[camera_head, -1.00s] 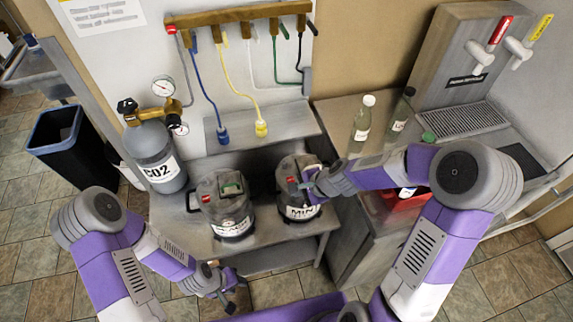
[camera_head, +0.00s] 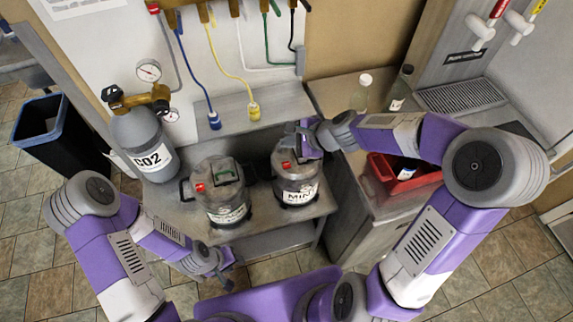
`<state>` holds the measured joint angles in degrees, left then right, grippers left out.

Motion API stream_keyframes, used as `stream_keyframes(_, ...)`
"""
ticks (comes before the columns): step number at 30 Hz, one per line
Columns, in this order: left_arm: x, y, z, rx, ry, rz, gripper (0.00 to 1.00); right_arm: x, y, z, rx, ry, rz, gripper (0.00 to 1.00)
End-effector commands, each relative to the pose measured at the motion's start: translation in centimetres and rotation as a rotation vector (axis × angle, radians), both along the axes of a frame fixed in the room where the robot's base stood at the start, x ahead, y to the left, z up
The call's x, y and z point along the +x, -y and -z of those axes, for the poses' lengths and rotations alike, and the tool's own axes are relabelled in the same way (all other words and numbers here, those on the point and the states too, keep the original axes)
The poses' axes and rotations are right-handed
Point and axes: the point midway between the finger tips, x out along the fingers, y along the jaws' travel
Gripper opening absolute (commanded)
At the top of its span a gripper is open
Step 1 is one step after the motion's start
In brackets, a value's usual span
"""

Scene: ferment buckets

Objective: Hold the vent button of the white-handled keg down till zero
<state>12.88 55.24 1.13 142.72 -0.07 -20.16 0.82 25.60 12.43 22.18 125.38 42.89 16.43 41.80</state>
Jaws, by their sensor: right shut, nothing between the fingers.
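The right keg (camera_head: 295,184), with a label starting "MIN", stands on the low steel bench. A small red patch (camera_head: 286,166) shows on its lid. Its handle colour and vent button are hidden or too small to make out. My right gripper (camera_head: 303,146) is shut and empty at the right and back part of that lid; I cannot tell whether it touches anything.
A CO2 cylinder (camera_head: 145,143) with gauges stands left of the kegs. A red bin (camera_head: 402,178) and bottles (camera_head: 361,93) stand on the right counter. A black bin (camera_head: 61,132) is at the far left.

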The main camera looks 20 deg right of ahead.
Motion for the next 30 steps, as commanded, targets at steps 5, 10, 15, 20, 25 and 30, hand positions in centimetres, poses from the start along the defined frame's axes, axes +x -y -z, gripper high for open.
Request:
stream_keyframes(5, 0.0, 0.0, 2.4, 0.000, 0.000, 0.000, 0.38, 0.0, 0.0, 2.6, 0.000, -0.001, -0.001, 0.00)
stream_keyframes(10, 0.0, 0.0, 4.7, 0.000, 0.000, 0.000, 0.38, 0.0, 0.0, 5.1, 0.000, -0.001, -0.001, 0.00)
stream_keyframes(15, 0.0, 0.0, 6.6, 0.000, 0.000, 0.000, 0.38, 0.0, 0.0, 7.0, -0.001, 0.000, -0.001, 0.00)
stream_keyframes(20, 0.0, 0.0, 7.4, 0.000, 0.000, 0.000, 0.38, 0.0, 0.0, 7.8, -0.001, 0.000, -0.001, 0.00)
stream_keyframes(25, 0.0, 0.0, 7.4, 0.000, 0.000, 0.000, 0.38, 0.0, 0.0, 7.8, -0.001, 0.000, -0.001, 0.00)
stream_keyframes(30, 0.0, 0.0, 7.3, 0.000, 0.000, 0.000, 0.38, 0.0, 0.0, 7.7, -0.001, 0.000, -0.001, 0.00)
